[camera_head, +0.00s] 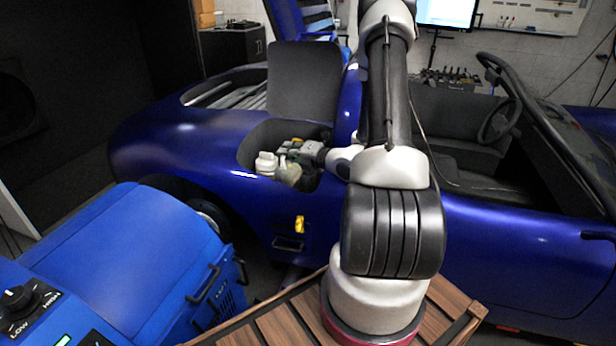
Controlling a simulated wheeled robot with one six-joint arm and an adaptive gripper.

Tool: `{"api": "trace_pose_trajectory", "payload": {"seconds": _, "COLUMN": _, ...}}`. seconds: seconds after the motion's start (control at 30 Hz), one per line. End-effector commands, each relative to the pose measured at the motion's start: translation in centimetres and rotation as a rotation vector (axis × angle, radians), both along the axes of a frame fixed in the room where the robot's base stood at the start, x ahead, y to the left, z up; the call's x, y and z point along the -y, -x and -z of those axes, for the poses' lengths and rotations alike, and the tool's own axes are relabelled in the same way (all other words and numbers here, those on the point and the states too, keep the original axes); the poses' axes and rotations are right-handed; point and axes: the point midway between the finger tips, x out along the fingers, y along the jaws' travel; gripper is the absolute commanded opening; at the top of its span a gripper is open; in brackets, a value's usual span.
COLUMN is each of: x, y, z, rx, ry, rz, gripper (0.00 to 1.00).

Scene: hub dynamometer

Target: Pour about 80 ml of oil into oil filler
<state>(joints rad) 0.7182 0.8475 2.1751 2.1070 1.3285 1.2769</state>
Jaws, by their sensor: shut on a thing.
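My gripper (292,151) is at the end of my arm, over the open bay in the blue car's side. It is small in view and seems shut on a pale, translucent container (288,173) just below it, which looks tilted. I take this for the oil container; its spout and oil level are too small to tell. A white stepped piece (265,163) shows just left of it; I cannot tell whether it is part of the container or separate. I cannot make out the oil filler, and no oil stream is visible.
The blue car (190,145) spans the view, with a raised dark panel (304,82) behind the bay. A blue machine (135,260) with a LOW/HIGH knob stands at the front left. A yellow item (299,224) is on the car's side below the bay. A lit monitor (446,13) stands behind.

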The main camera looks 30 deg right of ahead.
Motion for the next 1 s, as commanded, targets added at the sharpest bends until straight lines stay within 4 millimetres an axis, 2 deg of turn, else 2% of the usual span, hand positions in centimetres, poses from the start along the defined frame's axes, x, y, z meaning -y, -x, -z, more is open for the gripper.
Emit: {"api": "trace_pose_trajectory", "payload": {"seconds": 1.0, "x": 0.84, "y": -0.34, "z": 0.05, "rx": -0.028, "ry": -0.075, "rz": 0.000, "gripper": 0.00}}
